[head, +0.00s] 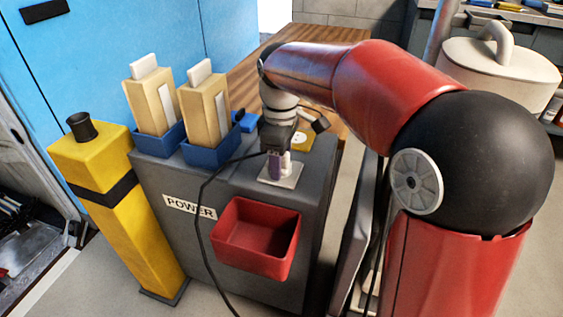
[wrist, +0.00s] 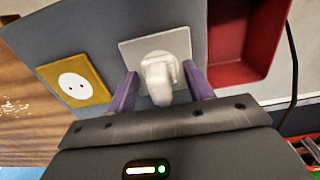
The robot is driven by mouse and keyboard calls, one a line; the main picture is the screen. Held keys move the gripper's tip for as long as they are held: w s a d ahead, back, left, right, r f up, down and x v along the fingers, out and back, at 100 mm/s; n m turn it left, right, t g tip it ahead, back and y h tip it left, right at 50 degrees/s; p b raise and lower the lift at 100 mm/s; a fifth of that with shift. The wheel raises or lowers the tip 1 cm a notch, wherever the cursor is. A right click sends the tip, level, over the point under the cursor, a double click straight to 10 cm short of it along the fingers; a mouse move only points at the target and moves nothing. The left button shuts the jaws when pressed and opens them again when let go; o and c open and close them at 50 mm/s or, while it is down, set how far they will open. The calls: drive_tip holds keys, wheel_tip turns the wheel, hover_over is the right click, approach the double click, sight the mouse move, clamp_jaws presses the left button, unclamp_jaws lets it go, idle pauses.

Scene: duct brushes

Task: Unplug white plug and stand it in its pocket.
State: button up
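The white plug (wrist: 158,78) sits in a white socket plate (wrist: 150,47) on the grey cabinet top. In the head view the white plate (head: 283,172) shows below my gripper, with a bit of the plug (head: 287,160) beside a purple finger. My gripper (wrist: 160,85) is open, with its two purple fingers on either side of the plug. A narrow gap seems to show between the plug and each finger. I cannot tell which container is the plug's pocket.
A yellow socket (wrist: 74,82) is beside the white plate. A red bin (head: 257,238) hangs on the cabinet front (head: 180,235). Two blue holders (head: 160,141) with beige blocks stand at left. A black cord (head: 201,220) hangs in front. A yellow post (head: 120,210) stands left.

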clamp_jaws()
drive_tip(key=shift+r+p, duration=2.05)
drive_tip(key=shift+r, duration=1)
drive_tip(key=shift+r, duration=1.5)
